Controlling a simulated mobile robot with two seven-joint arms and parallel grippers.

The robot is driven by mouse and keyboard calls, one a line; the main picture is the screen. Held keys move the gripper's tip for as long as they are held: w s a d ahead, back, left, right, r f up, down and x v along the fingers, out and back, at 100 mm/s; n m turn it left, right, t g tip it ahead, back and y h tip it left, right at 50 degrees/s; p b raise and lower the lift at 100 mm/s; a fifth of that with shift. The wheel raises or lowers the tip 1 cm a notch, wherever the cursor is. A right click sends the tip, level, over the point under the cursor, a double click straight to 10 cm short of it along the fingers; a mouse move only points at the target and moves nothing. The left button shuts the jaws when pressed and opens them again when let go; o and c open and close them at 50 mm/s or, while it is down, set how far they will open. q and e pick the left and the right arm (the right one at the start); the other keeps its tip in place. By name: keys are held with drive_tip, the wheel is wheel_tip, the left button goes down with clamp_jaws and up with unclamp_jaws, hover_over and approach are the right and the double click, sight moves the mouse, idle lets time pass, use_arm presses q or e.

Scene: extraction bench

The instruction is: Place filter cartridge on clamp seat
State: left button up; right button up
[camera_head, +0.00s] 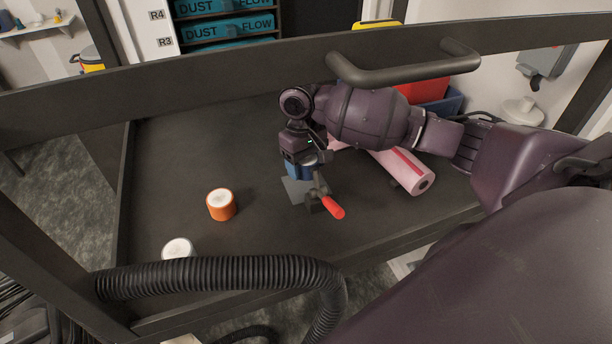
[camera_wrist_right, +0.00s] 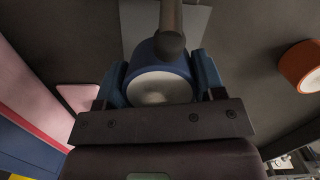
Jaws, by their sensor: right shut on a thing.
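My right gripper (camera_head: 305,168) is over the toggle clamp in the middle of the bench. In the right wrist view its blue fingers (camera_wrist_right: 162,85) are shut on a round filter cartridge (camera_wrist_right: 150,86) with a blue rim and pale face. The clamp's grey base plate (camera_head: 292,190) shows partly under the gripper, and also in the wrist view (camera_wrist_right: 198,28). The clamp's red handle (camera_head: 333,207) points toward the front right. A dark rounded clamp part (camera_wrist_right: 171,45) overlaps the cartridge's edge in the wrist view. Contact between cartridge and seat is hidden. My left gripper is not in view.
An orange-rimmed cartridge (camera_head: 221,206) and a white-topped one (camera_head: 178,248) stand to the left. A pink roll (camera_head: 407,172) lies at right, near a blue bin (camera_head: 452,102). A black corrugated hose (camera_head: 220,272) crosses the front. The bench's back left is clear.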

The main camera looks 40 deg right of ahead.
sight(306, 186)
drive_tip(key=shift+f, duration=2.1)
drive_tip(key=shift+f, duration=0.15)
drive_tip(key=o, duration=1)
drive_tip(key=shift+o, duration=0.2)
drive_tip(key=r, duration=0.4)
drive_tip(key=w+r, duration=0.1)
drive_tip(key=r, duration=0.7)
drive_tip(key=shift+w+r+b, duration=0.1)
drive_tip(key=shift+w+b, duration=0.1)
drive_tip(key=shift+b, duration=0.15)
